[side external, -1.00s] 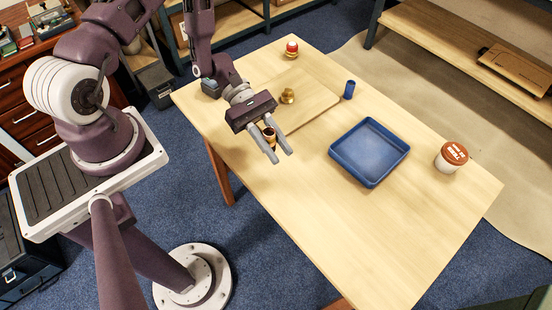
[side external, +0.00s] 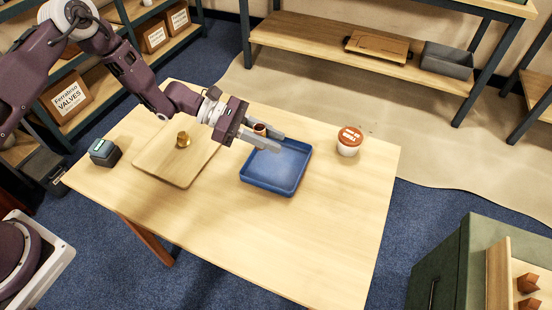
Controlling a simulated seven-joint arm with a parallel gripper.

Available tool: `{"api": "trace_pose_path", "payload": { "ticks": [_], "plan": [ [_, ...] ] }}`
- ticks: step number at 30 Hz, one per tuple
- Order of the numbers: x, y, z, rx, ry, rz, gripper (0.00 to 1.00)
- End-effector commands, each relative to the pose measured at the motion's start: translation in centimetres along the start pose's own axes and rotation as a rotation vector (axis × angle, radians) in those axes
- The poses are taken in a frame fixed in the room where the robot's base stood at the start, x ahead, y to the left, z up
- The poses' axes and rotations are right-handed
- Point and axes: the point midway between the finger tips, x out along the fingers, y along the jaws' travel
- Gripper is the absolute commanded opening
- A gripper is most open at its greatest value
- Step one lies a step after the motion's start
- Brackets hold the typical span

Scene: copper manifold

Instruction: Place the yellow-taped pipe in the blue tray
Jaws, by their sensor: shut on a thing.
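My gripper (side external: 279,142) is shut on a short copper pipe (side external: 259,129), whose reddish-brown upper end shows between the fingers. Any yellow tape on it is too small or hidden to make out. The blue tray (side external: 270,186) is square and shallow and lies on the table. My gripper and the pipe appear over its far left part, above the rim. The tray's visible floor is empty; its far left corner is hidden by my gripper.
A brass-coloured fitting (side external: 183,140) stands on a wooden board (side external: 170,167) left of the tray. A white tub with a brown lid (side external: 349,140) stands to the tray's right. A dark box-shaped device (side external: 104,152) sits at the table's left. The near table is clear.

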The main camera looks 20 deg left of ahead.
Motion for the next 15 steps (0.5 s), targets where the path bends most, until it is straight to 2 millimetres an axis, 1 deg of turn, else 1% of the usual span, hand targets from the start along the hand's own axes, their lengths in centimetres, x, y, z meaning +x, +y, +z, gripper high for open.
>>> {"api": "trace_pose_path", "payload": {
  "ticks": [3,6,8,12,15],
  "plan": [
    [1.3,0.1,-2.6,-0.007,0.001,0.002,0.00],
    [2.0,0.1,-4.5,-0.005,0.001,0.002,0.00],
    [2.3,0.1,-5.3,-0.005,0.001,0.002,0.00],
    [3.4,0.1,-7.8,-0.003,0.002,0.002,0.00],
    [3.7,0.1,-8.7,-0.001,0.001,0.002,0.00]
  ]
}}
